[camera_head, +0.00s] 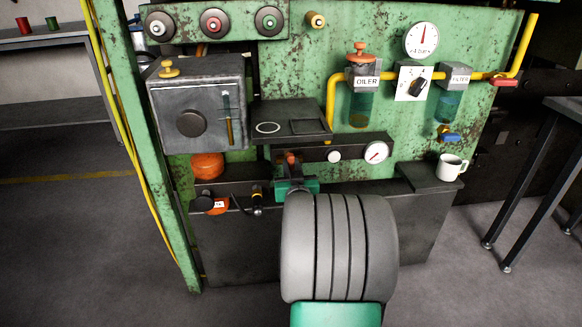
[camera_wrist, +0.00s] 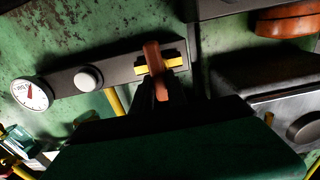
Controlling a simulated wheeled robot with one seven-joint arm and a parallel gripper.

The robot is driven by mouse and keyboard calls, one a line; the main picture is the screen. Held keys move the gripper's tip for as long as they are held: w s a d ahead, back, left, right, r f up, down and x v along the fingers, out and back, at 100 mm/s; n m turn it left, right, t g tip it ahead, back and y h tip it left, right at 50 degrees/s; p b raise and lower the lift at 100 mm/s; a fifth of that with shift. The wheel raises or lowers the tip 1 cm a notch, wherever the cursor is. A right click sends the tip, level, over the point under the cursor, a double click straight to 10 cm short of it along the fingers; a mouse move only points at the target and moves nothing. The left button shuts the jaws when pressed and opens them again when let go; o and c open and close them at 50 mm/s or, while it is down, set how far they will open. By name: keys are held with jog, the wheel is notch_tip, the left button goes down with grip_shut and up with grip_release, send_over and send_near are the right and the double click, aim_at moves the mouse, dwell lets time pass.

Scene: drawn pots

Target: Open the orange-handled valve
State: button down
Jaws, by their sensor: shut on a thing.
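The valve's orange handle (camera_head: 291,158) is at the left part of a dark panel bar, and my arm hides most of it in the head view. In the wrist view the orange handle (camera_wrist: 153,58) stands up in the picture, across a yellow piece (camera_wrist: 174,63) on the bar. My gripper (camera_head: 293,176) is at the handle. In the wrist view my gripper (camera_wrist: 161,88) has its dark fingers shut on the handle's lower part. The fingers hide that part and the valve body.
A round white knob (camera_head: 334,156) and a gauge (camera_head: 376,152) are right of the valve. A dark shelf (camera_head: 290,109) juts out above it. A grey box (camera_head: 197,105) is up left. A white mug (camera_head: 451,167) stands on the ledge at right.

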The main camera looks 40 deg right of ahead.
jog(key=shift+m, duration=0.4)
jog(key=m, duration=0.3)
jog(key=shift+s+d+m, duration=0.15)
jog(key=shift+d+m, duration=0.05)
jog(key=shift+m, duration=0.1)
jog(key=shift+s+d+f+m+p, duration=0.15)
jog(key=shift+m+p, duration=0.55)
jog(key=shift+m, duration=1.55)
jog(key=shift+w+d+f+m+p, duration=0.2)
jog(key=shift+m+p, duration=0.55)
jog(key=shift+m, duration=1.55)
jog(key=shift+s+f+m+p, duration=0.25)
jog(key=shift+m+p, duration=0.45)
jog(key=shift+m, duration=1.55)
jog(key=c, duration=1.3)
grip_release()
jog(key=shift+f, duration=0.1)
